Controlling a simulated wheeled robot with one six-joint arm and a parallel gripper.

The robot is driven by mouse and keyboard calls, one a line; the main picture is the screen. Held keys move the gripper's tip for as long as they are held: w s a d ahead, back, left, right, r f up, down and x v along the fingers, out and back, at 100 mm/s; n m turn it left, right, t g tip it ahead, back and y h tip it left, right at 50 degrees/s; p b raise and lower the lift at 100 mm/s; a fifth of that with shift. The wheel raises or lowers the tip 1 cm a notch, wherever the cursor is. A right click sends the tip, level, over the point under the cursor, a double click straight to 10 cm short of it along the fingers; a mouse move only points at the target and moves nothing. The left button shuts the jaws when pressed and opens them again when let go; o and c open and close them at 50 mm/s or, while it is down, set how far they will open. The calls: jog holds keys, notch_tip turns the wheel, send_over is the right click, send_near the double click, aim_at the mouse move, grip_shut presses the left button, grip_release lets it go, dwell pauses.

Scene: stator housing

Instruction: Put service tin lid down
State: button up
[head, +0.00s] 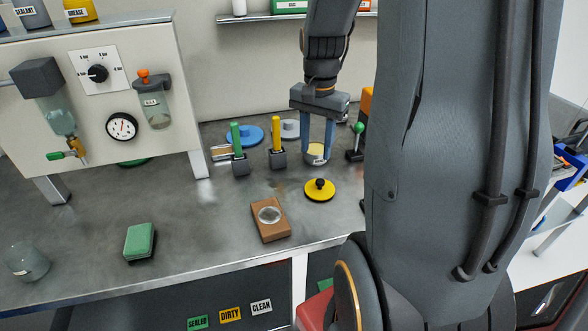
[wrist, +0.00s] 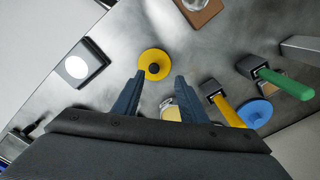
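A yellow round lid with a black knob (head: 320,189) lies flat on the metal bench; it also shows in the wrist view (wrist: 155,64). I take it for the service tin lid, though no label shows. My gripper (head: 318,157) points down behind this lid in the head view, with its fingers apart and nothing visibly held. In the wrist view the fingertips (wrist: 160,80) stand apart, with the lid beyond them. A small open container with pale yellow contents (head: 316,150) shows between the fingers, partly hidden; whether they touch it is unclear.
A green-handled tool (head: 236,137) and a yellow-handled tool (head: 276,132) stand upright in blocks left of my gripper. A blue disc (head: 250,134) lies behind them. A brown block (head: 264,229) lies nearer the front edge. The bench between it and the green sponge (head: 139,240) is clear.

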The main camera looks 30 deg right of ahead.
jog(key=s+a+f+n, duration=0.1)
jog(key=s+a+n, duration=0.2)
jog(key=a+n, duration=0.3)
jog(key=s+a+f+n+t, duration=0.1)
jog(key=s+a+n, duration=0.3)
jog(key=a, duration=0.8)
jog(key=shift+n, duration=0.9)
jog(key=shift+f, duration=0.1)
